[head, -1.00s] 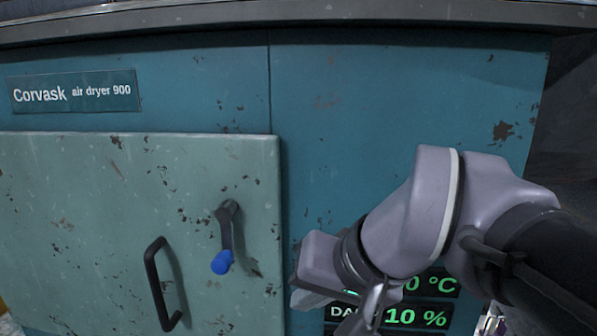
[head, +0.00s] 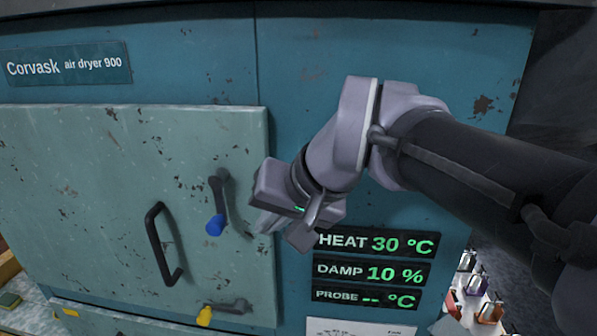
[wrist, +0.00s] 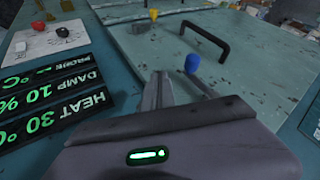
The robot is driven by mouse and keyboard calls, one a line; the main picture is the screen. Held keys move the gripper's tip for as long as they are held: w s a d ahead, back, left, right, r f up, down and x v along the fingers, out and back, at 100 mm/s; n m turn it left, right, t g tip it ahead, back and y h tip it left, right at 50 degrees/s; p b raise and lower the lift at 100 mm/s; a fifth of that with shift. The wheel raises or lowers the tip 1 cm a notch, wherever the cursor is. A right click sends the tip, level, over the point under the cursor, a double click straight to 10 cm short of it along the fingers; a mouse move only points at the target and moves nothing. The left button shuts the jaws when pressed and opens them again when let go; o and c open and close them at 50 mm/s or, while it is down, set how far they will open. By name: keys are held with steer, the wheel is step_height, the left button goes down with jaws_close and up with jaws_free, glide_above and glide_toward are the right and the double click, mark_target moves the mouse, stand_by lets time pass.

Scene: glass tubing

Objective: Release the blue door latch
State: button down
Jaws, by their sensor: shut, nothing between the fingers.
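The blue door latch (head: 215,224) is a dark lever with a blue knob on the pale green dryer door (head: 90,190). Its pivot is at the top and the knob hangs down. In the wrist view the blue knob (wrist: 192,63) shows just beyond my fingers, to their right. My gripper (head: 259,222) is shut and empty, just right of the latch near the door's right edge. I cannot tell a small gap from contact. In the wrist view my gripper (wrist: 157,90) shows its fingers together.
A black door handle (head: 158,245) is left of the latch. A yellow-knobbed latch (head: 205,316) sits below, its lever roughly level. A display panel (head: 372,270) reads heat 30 °C and damp 10 %. Coloured items (head: 470,290) stand at lower right.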

steer(key=w+a+f, duration=0.1)
steer(key=a+f, duration=0.1)
steer(key=a, duration=0.3)
steer(key=shift+w+a+p, duration=0.3)
steer(key=shift+a+p, duration=0.05)
steer(key=shift+p, duration=0.1)
steer(key=shift+f, duration=0.1)
